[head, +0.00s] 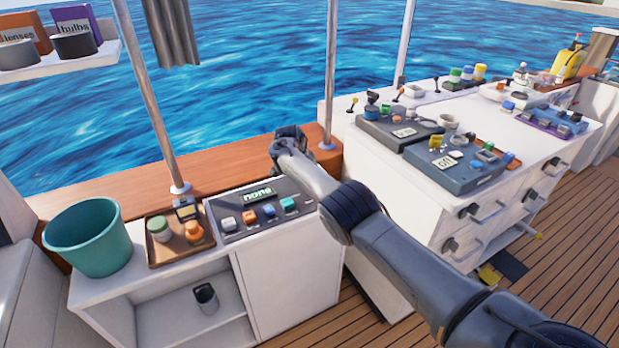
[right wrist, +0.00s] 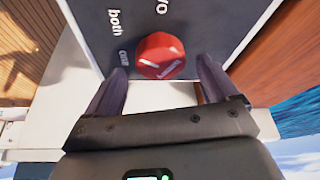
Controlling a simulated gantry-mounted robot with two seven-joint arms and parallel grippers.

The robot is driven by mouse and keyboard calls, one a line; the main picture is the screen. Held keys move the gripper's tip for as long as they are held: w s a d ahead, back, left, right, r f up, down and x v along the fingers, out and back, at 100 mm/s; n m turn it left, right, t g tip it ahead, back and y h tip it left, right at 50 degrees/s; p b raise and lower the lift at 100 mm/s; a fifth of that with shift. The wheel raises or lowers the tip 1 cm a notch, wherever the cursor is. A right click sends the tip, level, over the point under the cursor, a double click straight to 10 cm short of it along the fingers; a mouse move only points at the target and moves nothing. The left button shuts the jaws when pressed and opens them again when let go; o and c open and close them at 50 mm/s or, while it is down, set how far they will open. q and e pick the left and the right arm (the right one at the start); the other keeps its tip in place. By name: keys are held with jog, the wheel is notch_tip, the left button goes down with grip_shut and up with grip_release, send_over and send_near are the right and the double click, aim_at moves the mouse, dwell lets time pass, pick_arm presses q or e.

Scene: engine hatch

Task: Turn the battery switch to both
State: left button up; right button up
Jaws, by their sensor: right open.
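The battery switch is a round red knob (right wrist: 161,56) on a dark panel (right wrist: 200,22) in the right wrist view. The word "both" and other partly cut-off lettering are printed beside it. My right gripper (right wrist: 160,78) is open, with one finger on each side of the knob's near edge; I cannot tell whether they touch it. In the head view my right gripper (head: 290,146) is at the wooden ledge, and the red knob is hidden there. My left gripper is not in view.
A teal bucket (head: 88,238) and a brown tray (head: 165,255) with small jars stand left of the display panel. A metal post (head: 331,75) rises close to my right gripper. A white drawer cabinet (head: 490,215) with several devices stands to the right.

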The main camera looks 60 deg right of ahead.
jog(key=s+p+v, duration=0.1)
jog(key=p+v, duration=0.3)
jog(key=v, duration=0.5)
jog(key=shift+w, duration=0.5)
